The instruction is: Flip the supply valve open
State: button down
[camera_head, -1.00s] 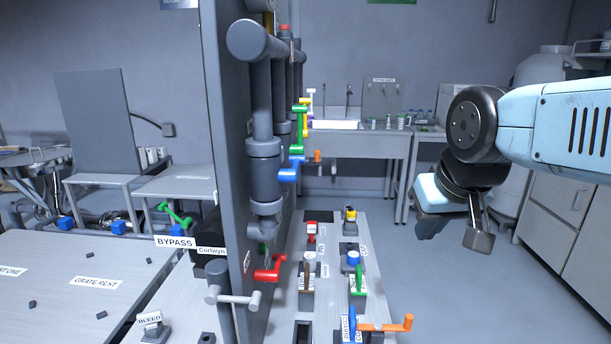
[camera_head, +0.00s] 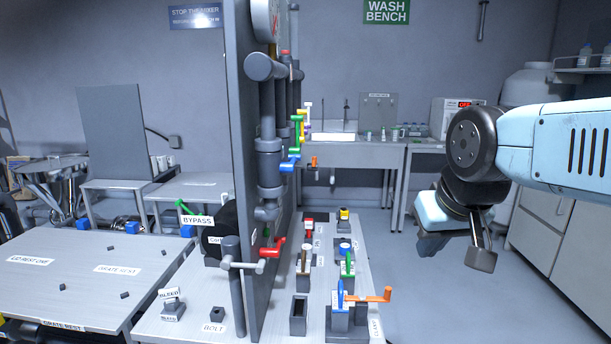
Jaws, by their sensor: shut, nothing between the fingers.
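I cannot read a supply label on any valve, so which handle is the supply valve cannot be told. Valve handles on the pipe panel (camera_head: 247,180) include a red lever (camera_head: 272,247), a pale grey lever (camera_head: 243,265), a blue lever (camera_head: 290,163) and a green lever (camera_head: 298,130). An orange lever (camera_head: 375,296) sits low at the front of the narrow bench. My gripper (camera_head: 433,244) hangs in the air at right, clear of the panel and touching nothing. It is shut and empty.
The narrow bench (camera_head: 275,322) carries small coloured levers and slotted blocks. A BYPASS sign (camera_head: 197,221) stands left of the panel, above a table (camera_head: 75,262) with small dark blocks. A wash bench (camera_head: 365,155) is at the back. Open floor (camera_head: 440,295) lies under my gripper.

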aim_at(285, 167)
jog(key=u, duration=0.75)
jog(key=k, duration=0.85)
jog(key=z, duration=0.9)
jog(key=i, duration=1)
